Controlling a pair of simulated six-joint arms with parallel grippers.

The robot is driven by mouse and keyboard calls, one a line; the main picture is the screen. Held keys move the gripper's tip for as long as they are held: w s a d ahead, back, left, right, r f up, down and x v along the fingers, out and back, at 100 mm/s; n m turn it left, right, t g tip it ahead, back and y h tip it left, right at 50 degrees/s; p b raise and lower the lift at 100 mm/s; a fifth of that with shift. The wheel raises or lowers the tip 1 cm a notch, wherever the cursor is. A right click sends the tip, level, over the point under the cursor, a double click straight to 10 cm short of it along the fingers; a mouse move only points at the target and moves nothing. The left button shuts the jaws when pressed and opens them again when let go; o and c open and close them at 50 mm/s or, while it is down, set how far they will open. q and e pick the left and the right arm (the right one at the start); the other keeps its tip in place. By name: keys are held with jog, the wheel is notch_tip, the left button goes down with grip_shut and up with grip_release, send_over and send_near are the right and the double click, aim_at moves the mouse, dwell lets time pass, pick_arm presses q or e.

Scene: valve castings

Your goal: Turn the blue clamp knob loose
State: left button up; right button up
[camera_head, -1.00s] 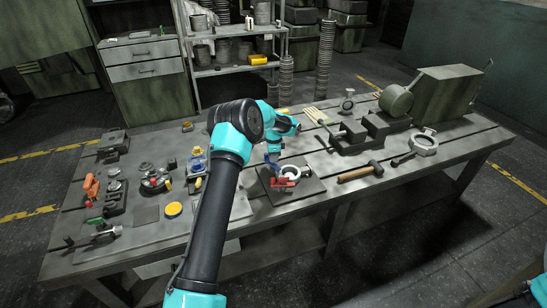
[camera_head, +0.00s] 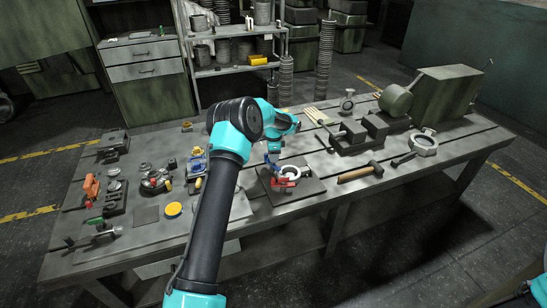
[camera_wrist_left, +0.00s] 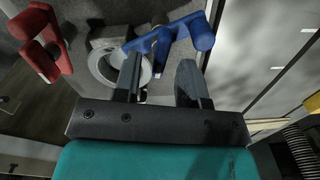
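The blue clamp knob (camera_wrist_left: 185,36) is a bar-shaped handle with rounded ends, lying across the top of the left wrist view. In the head view, the blue knob (camera_head: 271,163) shows small beneath my left gripper (camera_head: 275,149). In the wrist view, my left gripper (camera_wrist_left: 160,72) is open, its dark fingers apart with the knob just beyond their tips. I cannot tell whether they touch it. A round pale valve casting (camera_head: 292,171) sits beside the knob on a dark plate (camera_head: 308,187). A red clamp knob (camera_head: 283,183) is at the casting's near side. My right gripper is out of view.
A hammer (camera_head: 360,172) and a vise (camera_head: 352,134) are right of the plate. A yellow disc (camera_head: 173,209), an orange-handled tool (camera_head: 91,186) and other small parts lie to the left.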

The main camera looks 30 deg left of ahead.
pick_arm(q)
notch_tip(320, 180, up, 16)
jog(key=shift+r, duration=0.15)
dwell(0.3)
dwell(0.4)
